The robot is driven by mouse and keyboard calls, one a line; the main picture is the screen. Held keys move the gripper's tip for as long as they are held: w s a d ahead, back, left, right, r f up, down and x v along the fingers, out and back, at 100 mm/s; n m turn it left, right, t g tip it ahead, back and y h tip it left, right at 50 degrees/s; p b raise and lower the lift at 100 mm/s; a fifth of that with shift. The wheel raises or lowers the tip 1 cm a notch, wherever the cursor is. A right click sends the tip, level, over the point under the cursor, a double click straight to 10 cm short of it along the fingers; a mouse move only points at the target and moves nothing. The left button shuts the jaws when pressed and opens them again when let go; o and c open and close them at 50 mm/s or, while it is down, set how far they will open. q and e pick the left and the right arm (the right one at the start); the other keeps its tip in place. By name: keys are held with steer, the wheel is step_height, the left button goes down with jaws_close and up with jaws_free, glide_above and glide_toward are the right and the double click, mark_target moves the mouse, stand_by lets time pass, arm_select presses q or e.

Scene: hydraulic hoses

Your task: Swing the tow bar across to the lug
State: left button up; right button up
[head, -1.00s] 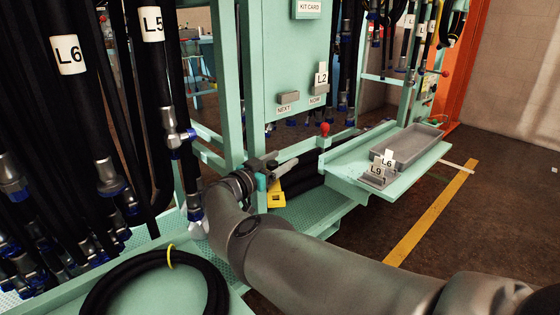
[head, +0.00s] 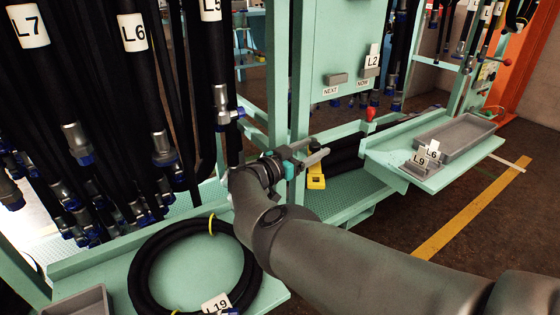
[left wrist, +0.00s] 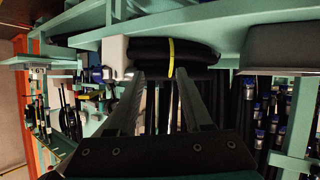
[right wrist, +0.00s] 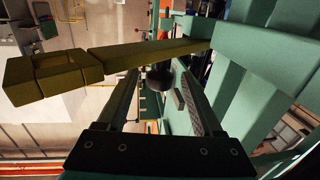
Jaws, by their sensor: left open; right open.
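A yellow bar (right wrist: 150,53) with a blocky end crosses the upper part of the right wrist view, probably the tow bar. It runs just beyond my right gripper's fingertips, with no clear contact. In the head view a yellow piece (head: 316,178) shows low beside the green frame post, close below my right gripper (head: 319,154). I cannot tell if it is the same bar. My right gripper (right wrist: 166,72) is open, with nothing seen held. My left gripper (left wrist: 160,82) is open and empty, facing a black hose coil. I cannot make out the lug.
Labelled hoses hang at left, close to my right arm. A coiled hose (head: 143,284) lies on the green shelf (head: 268,292). A grey tray (head: 462,136) and small labelled blocks (head: 420,171) sit on the right shelf. A red knob (head: 371,114) stands behind. Floor at right is clear.

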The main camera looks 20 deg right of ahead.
steer(key=p+v, duration=0.1)
steer(key=v, duration=0.2)
steer(key=shift+a, duration=0.1)
arm_select(q)
steer(key=s+a+g+y+p, duration=0.2)
steer(key=s+a+g+y, duration=0.1)
steer(key=s+a+g, duration=0.1)
steer(key=shift+a+f+g, duration=0.2)
steer(key=shift+a+g, duration=0.7)
steer(key=shift+a, duration=0.5)
arm_select(e)
glide_toward(311, 149)
steer(key=shift+s+a, duration=0.1)
steer(key=shift+a, duration=0.25)
